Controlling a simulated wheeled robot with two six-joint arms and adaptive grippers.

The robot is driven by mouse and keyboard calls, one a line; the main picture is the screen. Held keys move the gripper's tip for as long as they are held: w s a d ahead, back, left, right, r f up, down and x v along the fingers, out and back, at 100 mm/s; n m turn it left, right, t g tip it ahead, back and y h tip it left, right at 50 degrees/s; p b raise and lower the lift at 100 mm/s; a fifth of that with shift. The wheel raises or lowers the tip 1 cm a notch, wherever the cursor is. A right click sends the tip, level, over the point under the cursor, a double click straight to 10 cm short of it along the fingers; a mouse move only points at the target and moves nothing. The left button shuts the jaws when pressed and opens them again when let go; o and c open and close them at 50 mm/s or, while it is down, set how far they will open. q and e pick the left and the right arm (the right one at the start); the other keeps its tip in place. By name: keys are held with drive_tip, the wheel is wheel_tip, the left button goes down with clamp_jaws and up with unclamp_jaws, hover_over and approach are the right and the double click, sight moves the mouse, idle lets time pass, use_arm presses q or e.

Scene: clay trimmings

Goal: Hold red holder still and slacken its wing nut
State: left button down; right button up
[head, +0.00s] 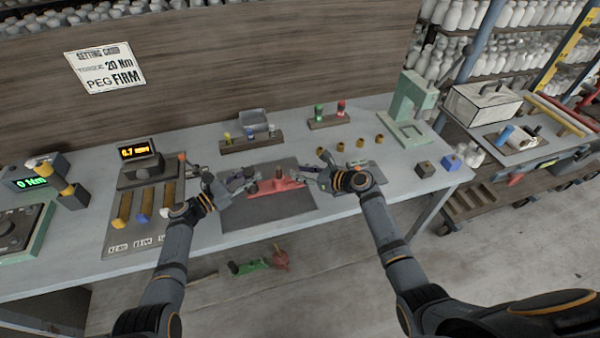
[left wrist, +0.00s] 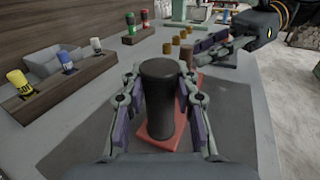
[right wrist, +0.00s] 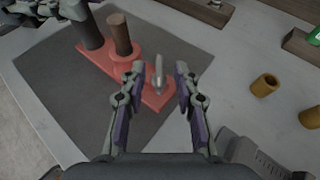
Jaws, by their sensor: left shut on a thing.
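The red holder (head: 290,187) lies on a dark grey mat (head: 262,214). It bears a dark grey post at its left end, a brown post (right wrist: 120,34) beside it, and a grey metal wing nut (right wrist: 158,76) towards its right end. My left gripper (head: 254,178) is shut on the dark grey post (left wrist: 160,100), with one finger on each side. My right gripper (right wrist: 157,80) is open, its fingers on either side of the wing nut in the right wrist view. I cannot tell whether they touch it.
Racks of coloured pieces (head: 253,144) stand behind the mat. A green press (head: 411,106) stands at the back right. A display (head: 138,152) and a tool board are on the left.

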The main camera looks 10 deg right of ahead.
drive_tip(key=shift+w+a+f, duration=0.2)
drive_tip(key=shift+w+a, duration=0.1)
clamp_jaws()
drive_tip(key=shift+n+g, duration=0.3)
drive_tip(key=shift+w+d+f+n+g+y, duration=0.1)
drive_tip(key=shift+w+d+n+g+y, duration=0.1)
drive_tip(key=shift+n+g+y, duration=0.9)
drive_tip(key=shift+w+d+n+g+y, duration=0.1)
drive_tip(key=shift+w+n+g+y, duration=0.1)
drive_tip(key=shift+n+g+y, duration=0.85)
drive_tip(key=shift+n+g+h, duration=0.35)
drive_tip(key=shift+n, duration=0.1)
drive_tip(key=shift+s+n+g, duration=0.1)
drive_tip(key=shift+n+g, duration=0.2)
drive_tip(key=shift+g, duration=0.1)
